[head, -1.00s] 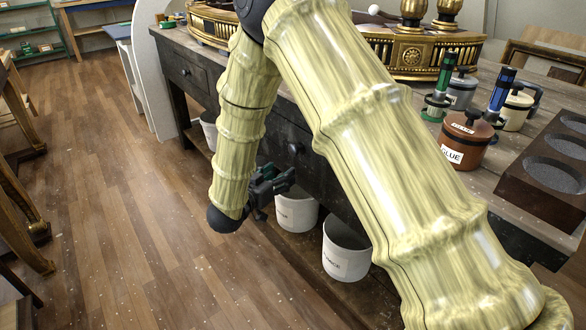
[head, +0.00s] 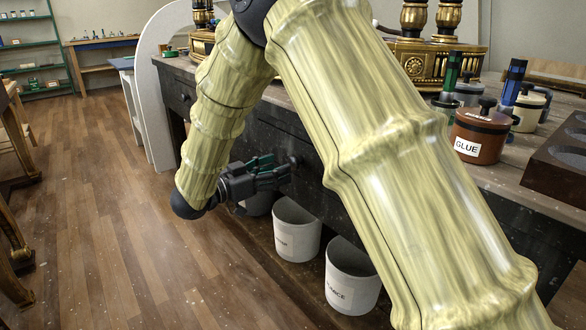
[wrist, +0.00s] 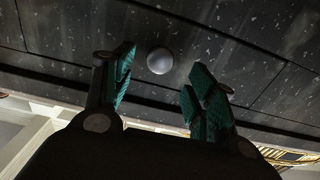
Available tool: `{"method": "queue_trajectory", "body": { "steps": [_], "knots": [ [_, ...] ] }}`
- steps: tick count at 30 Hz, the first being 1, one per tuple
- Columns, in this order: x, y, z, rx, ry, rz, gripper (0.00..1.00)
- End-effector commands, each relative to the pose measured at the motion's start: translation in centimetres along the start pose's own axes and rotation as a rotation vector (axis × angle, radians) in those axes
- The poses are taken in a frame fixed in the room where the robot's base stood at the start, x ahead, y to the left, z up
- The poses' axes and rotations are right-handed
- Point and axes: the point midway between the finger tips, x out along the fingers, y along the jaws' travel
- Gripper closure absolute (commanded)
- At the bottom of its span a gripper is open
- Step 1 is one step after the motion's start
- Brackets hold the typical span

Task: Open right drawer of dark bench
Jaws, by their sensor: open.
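The dark bench (head: 290,125) runs along the right side of the head view, with its drawer fronts facing the floor at left. A dark drawer front with a round knob (head: 296,160) is in front of my gripper (head: 282,172). In the wrist view the round grey knob (wrist: 160,61) stands out from the speckled drawer front (wrist: 230,65). My gripper (wrist: 158,92) is open, with green-padded fingers on either side below the knob. The knob looks close to the fingertips, and contact cannot be told. Another drawer with a knob (head: 186,98) is at the far left end of the bench.
White buckets (head: 297,230) (head: 351,277) stand under the bench below my gripper. A brown glue pot (head: 481,134) and a dark tray (head: 560,158) sit on the bench top. The wooden floor (head: 100,220) at left is clear.

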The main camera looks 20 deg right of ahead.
Motion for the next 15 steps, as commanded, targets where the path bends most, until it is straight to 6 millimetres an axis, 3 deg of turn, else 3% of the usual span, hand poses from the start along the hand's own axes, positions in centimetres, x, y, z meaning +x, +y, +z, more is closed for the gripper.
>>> {"method": "queue_trajectory", "body": {
  "steps": [6,15],
  "knots": [
    [3.6,0.1,0.3,0.001,-0.001,0.002,0.44],
    [6.2,0.0,0.1,0.0,0.0,0.0,0.44]
  ]
}}
